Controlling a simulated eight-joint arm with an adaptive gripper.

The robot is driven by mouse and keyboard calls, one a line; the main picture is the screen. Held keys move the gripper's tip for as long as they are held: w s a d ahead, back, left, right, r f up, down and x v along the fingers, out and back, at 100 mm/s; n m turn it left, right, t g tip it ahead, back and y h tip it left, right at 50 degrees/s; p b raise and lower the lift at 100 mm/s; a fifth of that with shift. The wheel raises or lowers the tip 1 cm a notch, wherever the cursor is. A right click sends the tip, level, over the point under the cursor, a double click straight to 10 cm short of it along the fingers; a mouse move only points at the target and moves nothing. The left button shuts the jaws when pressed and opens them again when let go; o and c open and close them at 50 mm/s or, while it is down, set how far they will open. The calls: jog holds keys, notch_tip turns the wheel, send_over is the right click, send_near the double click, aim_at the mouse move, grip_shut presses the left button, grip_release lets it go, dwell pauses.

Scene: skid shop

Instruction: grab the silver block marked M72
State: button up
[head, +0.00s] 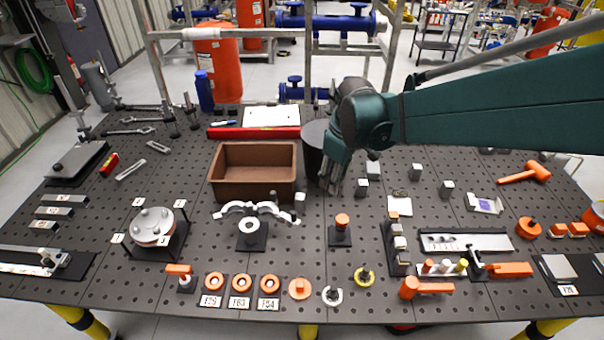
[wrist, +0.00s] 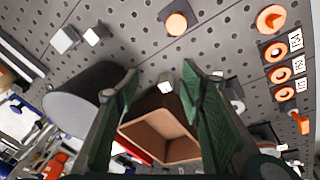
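Several small silver blocks are in the head view, and I cannot read M72 on any of them. One silver block (head: 300,196) stands near the brown bin's front right corner; it also shows in the wrist view (wrist: 165,84), between my fingertips in the picture but beyond them. Two more blocks, a nearer one (head: 362,187) and a farther one (head: 373,169), stand right of my gripper (head: 334,184). Others stand farther right, one (head: 416,172) and another (head: 446,188). In the wrist view my gripper (wrist: 160,76) is open and empty, its green fingers spread above the table.
The brown bin (head: 253,188) lies just left of my gripper, and a dark round container (head: 313,150) stands behind it. An orange-topped cylinder (head: 341,226) and a white curved part (head: 250,208) are in front. A red level (head: 254,132) lies behind the bin.

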jog(key=w+a+f+n+g+p, duration=0.1)
jog(key=w+a+f+n+p, duration=0.15)
jog(key=w+a+f, duration=0.35)
jog(key=n+g, duration=0.2)
jog(key=n, duration=0.1)
send_over(299, 196)
jog(key=shift+h, duration=0.3)
notch_tip(299, 196, down, 6)
jog(key=shift+s+d, duration=0.15)
jog(key=shift+a+f+n, duration=0.2)
jog(key=shift+f+n, duration=0.05)
jog(key=shift+f, duration=0.15)
jog(key=shift+f, duration=1.15)
jog(key=shift+f, duration=0.15)
jog(key=shift+d+f+p, duration=0.15)
jog(key=shift+f+p, duration=0.2)
jog(key=shift+f, duration=2.1)
jog(key=c, duration=1.1)
